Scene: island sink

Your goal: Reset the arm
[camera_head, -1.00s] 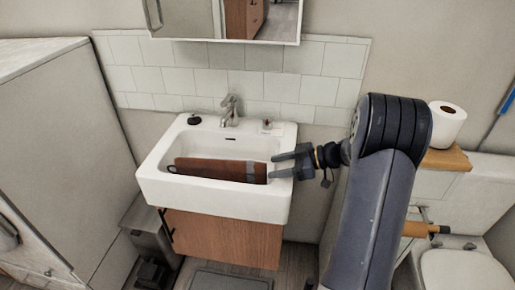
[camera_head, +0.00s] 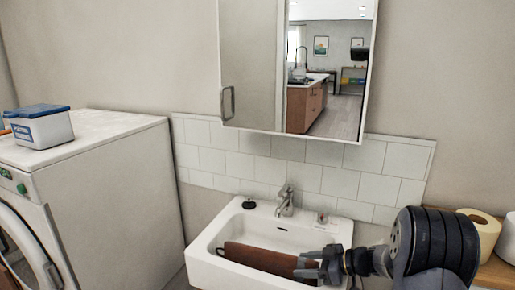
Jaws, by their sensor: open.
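My gripper (camera_head: 310,265) is at the right side of the white sink (camera_head: 207,250), with its fingers apart and pointing left over the basin.
A mirrored cabinet (camera_head: 250,70) hangs above the sink. A washing machine (camera_head: 110,165) with a blue-lidded box (camera_head: 42,128) on top stands at the left. A faucet (camera_head: 285,203) rises behind the basin. Paper rolls (camera_head: 482,232) stand at the right.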

